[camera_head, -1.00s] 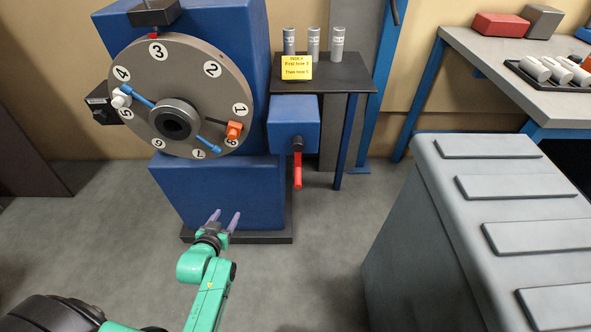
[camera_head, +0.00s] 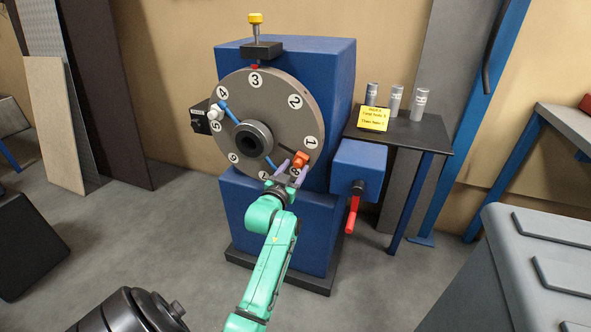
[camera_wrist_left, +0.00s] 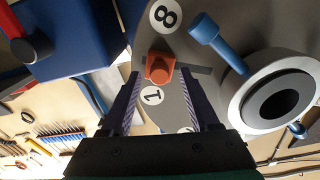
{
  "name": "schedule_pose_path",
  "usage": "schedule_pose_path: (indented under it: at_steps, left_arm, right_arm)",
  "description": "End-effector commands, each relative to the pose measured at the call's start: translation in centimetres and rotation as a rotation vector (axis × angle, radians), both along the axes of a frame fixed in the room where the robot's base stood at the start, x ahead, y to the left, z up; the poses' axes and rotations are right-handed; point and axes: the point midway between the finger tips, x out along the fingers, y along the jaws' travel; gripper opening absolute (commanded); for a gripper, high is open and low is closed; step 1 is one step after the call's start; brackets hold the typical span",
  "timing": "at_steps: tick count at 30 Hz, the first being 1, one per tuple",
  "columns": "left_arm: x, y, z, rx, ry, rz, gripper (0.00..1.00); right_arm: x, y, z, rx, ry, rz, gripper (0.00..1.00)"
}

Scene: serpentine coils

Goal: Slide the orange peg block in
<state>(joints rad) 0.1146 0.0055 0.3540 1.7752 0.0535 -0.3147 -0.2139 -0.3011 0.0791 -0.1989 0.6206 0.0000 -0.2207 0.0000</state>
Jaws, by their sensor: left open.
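The orange peg block (camera_head: 301,159) sits on the face of the grey numbered disc (camera_head: 298,82), at the lower right near labels 1 and 8. In the left wrist view the orange block (camera_wrist_left: 160,67) lies beyond and between the fingertips, over a dark slot. My left gripper (camera_head: 290,170) is open, just below the block in the head view. Its two purple fingers (camera_wrist_left: 160,98) point at the disc, and nothing is held between them. Whether a fingertip touches the block I cannot tell. My right gripper is not in view.
Blue rods (camera_head: 229,112) and a white knob (camera_head: 215,112) are on the disc around its dark hub (camera_head: 253,139). A blue box with a red handle (camera_head: 352,214) stands right of it. A small table (camera_head: 430,137) holds grey cylinders and a yellow note (camera_head: 373,118).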

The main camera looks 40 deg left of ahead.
Motion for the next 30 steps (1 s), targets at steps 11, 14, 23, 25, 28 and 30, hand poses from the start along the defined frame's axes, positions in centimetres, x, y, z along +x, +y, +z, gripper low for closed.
schedule_pose_path:
  at_steps: [11, 14, 23, 25, 28, 30]
  left_arm:
    - [0.62, 0.22, 0.00, 0.001, 0.000, 0.000, 0.39]
    - [0.61, 0.21, 0.00, 0.001, 0.000, 0.000, 0.00]
    - [0.60, 0.20, -0.02, 0.001, 0.000, 0.000, 0.00]
    - [0.60, 0.20, -0.03, 0.001, 0.000, 0.000, 0.00]
    - [0.59, 0.19, -0.04, 0.000, 0.001, 0.000, 0.00]
    - [0.59, 0.19, -0.04, 0.001, 0.001, 0.000, 0.00]
  right_arm:
    - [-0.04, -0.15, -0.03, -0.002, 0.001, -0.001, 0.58]
    - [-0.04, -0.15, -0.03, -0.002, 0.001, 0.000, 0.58]
    - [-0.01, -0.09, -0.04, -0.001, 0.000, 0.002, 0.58]
    - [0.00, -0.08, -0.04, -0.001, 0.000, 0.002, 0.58]
    - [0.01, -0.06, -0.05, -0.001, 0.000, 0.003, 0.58]
    - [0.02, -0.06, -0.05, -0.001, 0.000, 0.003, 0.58]
